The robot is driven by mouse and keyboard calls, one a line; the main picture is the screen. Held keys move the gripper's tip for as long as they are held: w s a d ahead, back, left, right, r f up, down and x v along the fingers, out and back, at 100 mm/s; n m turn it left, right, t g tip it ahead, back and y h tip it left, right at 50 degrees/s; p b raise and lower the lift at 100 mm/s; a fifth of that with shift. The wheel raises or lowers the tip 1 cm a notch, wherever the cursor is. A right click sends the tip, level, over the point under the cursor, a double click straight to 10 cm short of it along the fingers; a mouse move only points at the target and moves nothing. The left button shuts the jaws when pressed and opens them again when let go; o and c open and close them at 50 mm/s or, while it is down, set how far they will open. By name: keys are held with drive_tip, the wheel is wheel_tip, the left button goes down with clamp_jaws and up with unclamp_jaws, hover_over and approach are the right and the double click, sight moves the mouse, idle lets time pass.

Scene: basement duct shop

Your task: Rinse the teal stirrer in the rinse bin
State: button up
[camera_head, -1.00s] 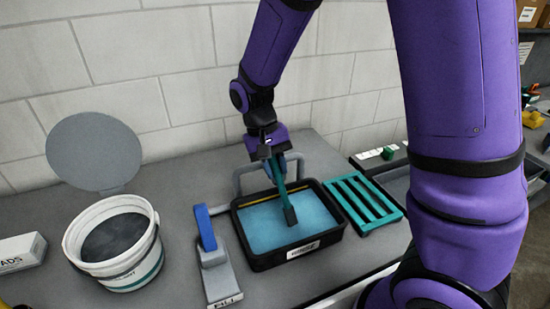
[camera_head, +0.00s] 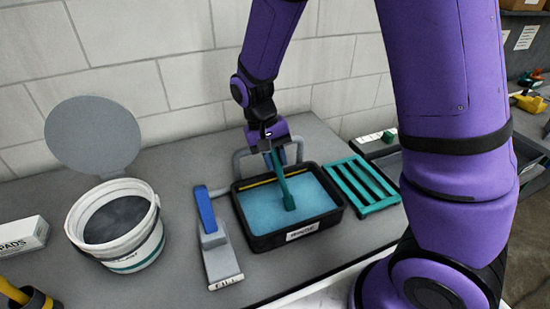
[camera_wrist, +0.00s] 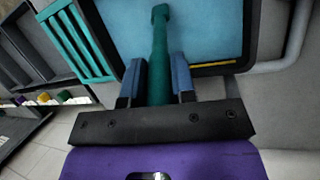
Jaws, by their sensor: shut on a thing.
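The teal stirrer (camera_head: 283,182) is held by my gripper (camera_head: 273,148) and slants down into the rinse bin, its lower end at the blue water. The stirrer (camera_wrist: 160,55) also shows in the wrist view between the two blue fingers of my gripper (camera_wrist: 169,78), which are shut on its handle. The rinse bin (camera_head: 268,243) is a black rectangular tray with a label on its front and light blue water inside; its rim shows in the wrist view (camera_wrist: 248,40). I cannot tell how deep the stirrer's end is in the water.
A teal slatted rack (camera_head: 362,185) stands right of the bin. A grey lever unit with a blue handle (camera_head: 206,210), marked FILL, lies left of it. A white bucket (camera_head: 145,245) with a raised round grey lid (camera_head: 92,135) is further left. A grey pipe loop stands behind the bin.

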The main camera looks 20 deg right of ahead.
drive_tip(key=shift+f, duration=0.6)
idle(1.5)
drive_tip(key=shift+r, duration=0.1)
